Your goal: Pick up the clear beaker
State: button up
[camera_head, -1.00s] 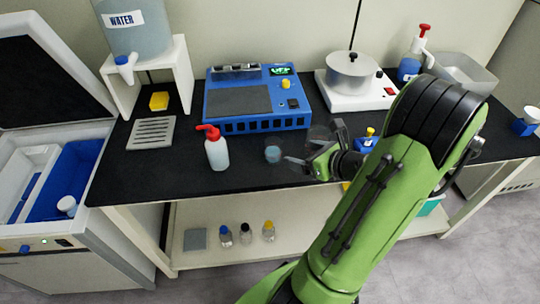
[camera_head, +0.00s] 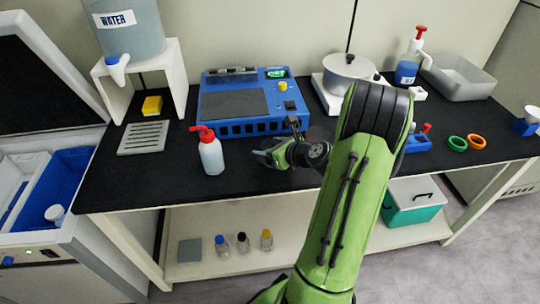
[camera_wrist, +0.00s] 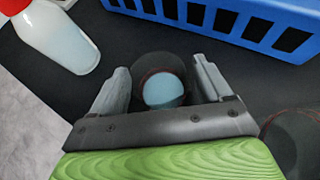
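The clear beaker (camera_wrist: 163,92) holds pale blue liquid and stands on the black bench top in the wrist view. It sits between the two grey fingers of my gripper (camera_wrist: 161,88), one on each side. The fingers are spread, with a narrow gap to the glass. In the head view my gripper (camera_head: 264,156) is low over the bench, right of the white squeeze bottle. There the beaker is mostly hidden by the fingers and hard to make out.
The red-capped squeeze bottle (camera_head: 210,155) stands left of my gripper; it also shows in the wrist view (camera_wrist: 62,38). The blue machine (camera_head: 248,128) is just behind. Another dark, clear round object (camera_wrist: 296,140) is at the wrist view's right edge. The bench's front edge is close.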

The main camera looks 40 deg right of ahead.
jog(key=c, duration=0.9)
jog(key=shift+r+p, duration=2.55)
jog(key=shift+r, duration=2.45)
